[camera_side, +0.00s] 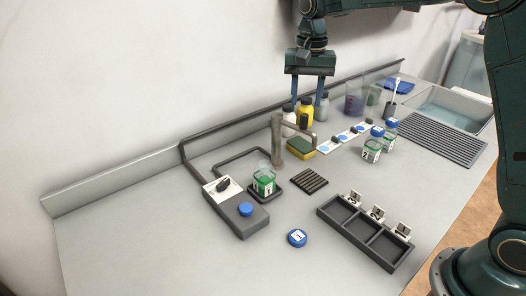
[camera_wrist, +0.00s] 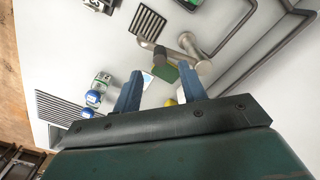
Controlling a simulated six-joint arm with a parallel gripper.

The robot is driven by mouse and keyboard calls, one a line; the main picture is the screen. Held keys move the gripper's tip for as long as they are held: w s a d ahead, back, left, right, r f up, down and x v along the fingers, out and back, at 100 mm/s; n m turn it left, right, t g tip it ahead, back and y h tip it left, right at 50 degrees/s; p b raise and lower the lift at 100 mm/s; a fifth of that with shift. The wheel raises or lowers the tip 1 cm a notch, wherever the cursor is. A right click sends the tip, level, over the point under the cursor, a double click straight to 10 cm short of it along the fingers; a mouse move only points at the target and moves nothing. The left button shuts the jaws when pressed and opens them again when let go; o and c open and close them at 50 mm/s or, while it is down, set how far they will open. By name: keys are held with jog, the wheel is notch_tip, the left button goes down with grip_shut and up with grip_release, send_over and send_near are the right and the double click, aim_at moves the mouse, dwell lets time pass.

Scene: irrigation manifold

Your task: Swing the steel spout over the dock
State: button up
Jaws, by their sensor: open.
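The steel spout (camera_side: 278,140) stands near the back pipe. Its arm reaches right, with the end near the green and yellow sponge (camera_side: 301,149); a black grip shows on it. In the wrist view the spout (camera_wrist: 190,42) has its dark end near the sponge (camera_wrist: 166,73). A dark square pad (camera_side: 279,194), which seems to be the dock, holds a jar labelled 1 (camera_side: 264,183) with green contents. The spout's arm points away from that jar. My gripper (camera_side: 309,104) is open and empty, above and behind the spout. In the wrist view my gripper (camera_wrist: 160,88) has its fingers apart.
A control box (camera_side: 238,216) with a black knob and blue button stands left of the jar. A slotted grate (camera_side: 309,180), loose blue lid (camera_side: 297,238) and three-bay tray (camera_side: 386,251) lie in front. Bottles (camera_side: 306,112) stand behind the spout; lidded jars (camera_side: 372,150) stand right.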

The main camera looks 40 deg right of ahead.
aim_at(305, 114)
jog(key=shift+f, duration=3.1)
grip_shut()
